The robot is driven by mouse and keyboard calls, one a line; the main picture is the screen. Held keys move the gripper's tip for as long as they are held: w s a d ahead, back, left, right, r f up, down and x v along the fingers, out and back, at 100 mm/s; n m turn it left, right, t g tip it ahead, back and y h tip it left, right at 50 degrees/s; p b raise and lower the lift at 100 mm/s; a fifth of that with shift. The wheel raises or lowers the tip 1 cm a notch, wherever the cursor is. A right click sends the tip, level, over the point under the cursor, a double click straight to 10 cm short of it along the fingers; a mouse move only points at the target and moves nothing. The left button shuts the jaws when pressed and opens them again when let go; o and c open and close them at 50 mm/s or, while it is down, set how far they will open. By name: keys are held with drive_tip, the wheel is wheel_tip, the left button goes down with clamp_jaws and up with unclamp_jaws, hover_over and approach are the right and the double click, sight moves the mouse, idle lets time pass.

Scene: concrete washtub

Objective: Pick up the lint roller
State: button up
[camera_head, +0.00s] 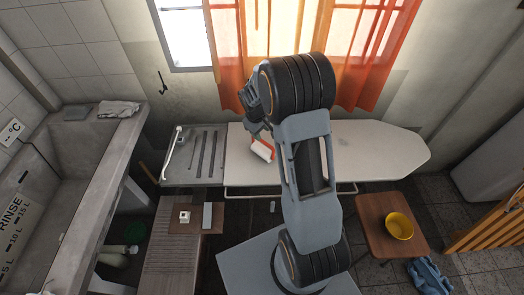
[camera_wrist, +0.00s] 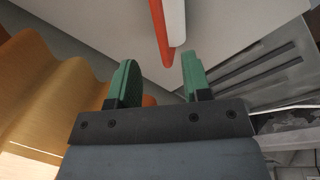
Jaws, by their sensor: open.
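The lint roller (camera_head: 262,149) is a white cylinder with orange-red parts. In the head view it lies on the left part of the white ironing board (camera_head: 380,148). In the wrist view its white and orange-red length (camera_wrist: 176,25) shows at the top, just beyond the fingertips. My gripper (camera_wrist: 159,76) has two green fingers spread apart with nothing between them. In the head view my gripper is above and beside the roller, partly hidden by my arm. A small orange patch shows behind the left finger; I cannot tell what it is.
A slotted metal rest (camera_head: 195,155) adjoins the board's left end. Orange curtains (camera_head: 235,60) hang behind the board. A concrete washtub (camera_head: 80,165) stands at left. A wooden stool (camera_head: 375,215) holds a yellow bowl (camera_head: 400,226) at right. The board's right half is clear.

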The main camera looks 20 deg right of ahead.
sight(263, 141)
drive_tip(key=shift+w+d+f+p, duration=0.1)
drive_tip(key=shift+d+f, duration=0.15)
drive_tip(key=shift+f, duration=1.3)
drive_tip(key=shift+w+d+f+p, duration=0.15)
drive_tip(key=shift+d+f, duration=0.1)
drive_tip(key=shift+f, duration=1.35)
drive_tip(key=shift+d+f+p, duration=0.1)
drive_tip(key=shift+d+f, duration=0.15)
drive_tip(key=shift+f, duration=1.3)
clamp_jaws()
